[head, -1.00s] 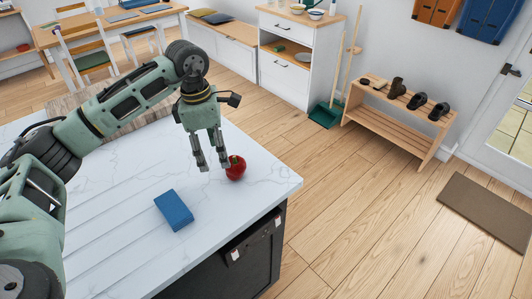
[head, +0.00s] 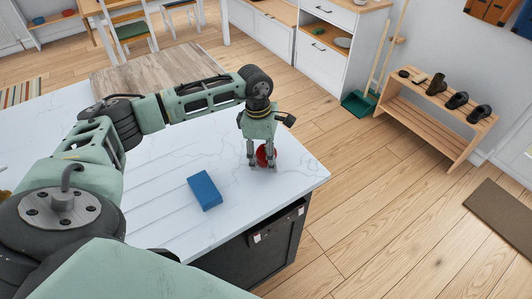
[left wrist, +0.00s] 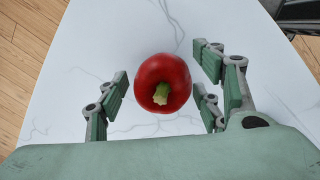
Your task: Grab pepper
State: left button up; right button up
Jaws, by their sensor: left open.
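The red pepper (head: 266,155) stands on the white countertop (head: 165,225) near its right edge. In the left wrist view the pepper (left wrist: 163,80) shows its green stem facing the camera. My left gripper (head: 262,165) points down at the pepper in the head view, its fingers partly covering it. In the left wrist view the left gripper (left wrist: 160,98) is open, with fingers on both sides of the pepper and gaps between. My right gripper is not in view.
A blue block (head: 205,190) lies on the countertop to the left of the pepper. A shoe rack (head: 430,120) and a green dustpan (head: 358,103) stand on the floor beyond.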

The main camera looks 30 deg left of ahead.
pick_arm(q)
jog(key=shift+c, duration=0.5)
jog(key=c, duration=1.1)
